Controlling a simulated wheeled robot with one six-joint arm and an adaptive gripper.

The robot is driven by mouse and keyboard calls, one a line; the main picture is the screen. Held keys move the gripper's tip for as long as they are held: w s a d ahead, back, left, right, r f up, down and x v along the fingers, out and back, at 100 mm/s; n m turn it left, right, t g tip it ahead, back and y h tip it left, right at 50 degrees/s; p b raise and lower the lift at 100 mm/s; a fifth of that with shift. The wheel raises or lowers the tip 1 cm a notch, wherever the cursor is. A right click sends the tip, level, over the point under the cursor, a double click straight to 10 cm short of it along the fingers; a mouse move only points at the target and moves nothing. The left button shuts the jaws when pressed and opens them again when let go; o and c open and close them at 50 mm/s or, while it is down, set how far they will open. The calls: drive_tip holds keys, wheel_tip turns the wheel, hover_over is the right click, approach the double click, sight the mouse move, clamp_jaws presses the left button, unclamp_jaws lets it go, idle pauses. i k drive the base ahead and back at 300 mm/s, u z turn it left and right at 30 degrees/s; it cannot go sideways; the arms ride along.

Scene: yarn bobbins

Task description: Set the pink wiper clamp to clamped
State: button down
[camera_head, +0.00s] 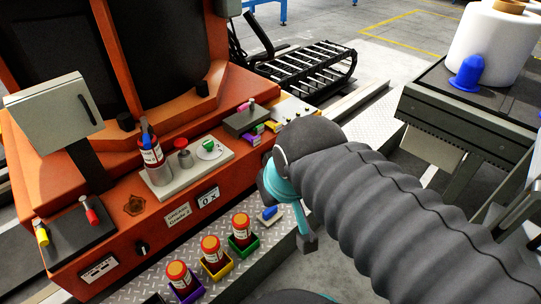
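A small pink piece (245,106), which looks like the pink wiper clamp, sits on top of a grey block (246,121) on the orange machine. It is too small to tell whether it is clamped or open.
The orange machine (150,225) carries a grey control box (55,115) and a plate (190,165) with a labelled jar (151,153). Several red jars stand in coloured holders on the metal step (205,285). A dark table (475,100) with a white bobbin (492,45) stands at right.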

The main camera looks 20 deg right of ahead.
sight(251, 104)
drive_tip(key=u, duration=0.95)
drive_tip(key=k, duration=0.35)
drive_tip(key=z, duration=1.25)
